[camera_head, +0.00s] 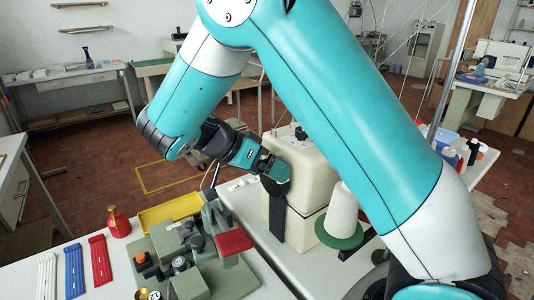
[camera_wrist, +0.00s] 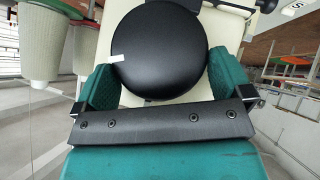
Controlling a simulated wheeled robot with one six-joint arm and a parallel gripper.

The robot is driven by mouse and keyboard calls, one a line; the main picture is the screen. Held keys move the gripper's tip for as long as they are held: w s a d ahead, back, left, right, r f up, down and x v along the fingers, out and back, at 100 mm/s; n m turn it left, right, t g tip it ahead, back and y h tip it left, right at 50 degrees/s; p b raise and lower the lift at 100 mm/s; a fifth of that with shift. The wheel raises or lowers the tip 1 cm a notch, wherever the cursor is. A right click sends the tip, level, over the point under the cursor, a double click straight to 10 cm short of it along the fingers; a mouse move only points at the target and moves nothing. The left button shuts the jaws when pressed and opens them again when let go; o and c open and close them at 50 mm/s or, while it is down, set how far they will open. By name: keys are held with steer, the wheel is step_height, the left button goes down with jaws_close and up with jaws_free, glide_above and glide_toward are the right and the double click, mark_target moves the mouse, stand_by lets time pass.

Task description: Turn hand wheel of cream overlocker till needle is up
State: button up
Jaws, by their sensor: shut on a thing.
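The cream overlocker (camera_head: 306,165) stands on a pale table right of centre in the head view. Its body also shows behind the wheel in the wrist view (camera_wrist: 133,98). The black round hand wheel (camera_wrist: 160,55) fills the upper middle of the wrist view, with a white mark on its left edge. My gripper (camera_wrist: 160,66) has one teal finger on each side of the wheel and is shut on it. In the head view my gripper (camera_head: 272,170) is at the overlocker's left side, and the wheel cannot be made out there. The needle is not visible.
A white thread cone (camera_head: 342,208) on a green base stands right of the overlocker. At left, a table holds a green fixture (camera_head: 165,240), a red bottle (camera_head: 118,222), a yellow tray (camera_head: 170,210) and coloured strips (camera_head: 100,258). Open floor lies behind.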

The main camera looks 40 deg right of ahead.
steer(key=g+p, duration=0.1)
steer(key=p, duration=0.1)
steer(key=n+g+p, duration=0.1)
steer(key=p, duration=0.2)
steer(key=shift+w, duration=0.3)
steer(key=shift+f, duration=0.15)
steer(key=o, duration=0.5)
steer(key=shift+a, duration=0.1)
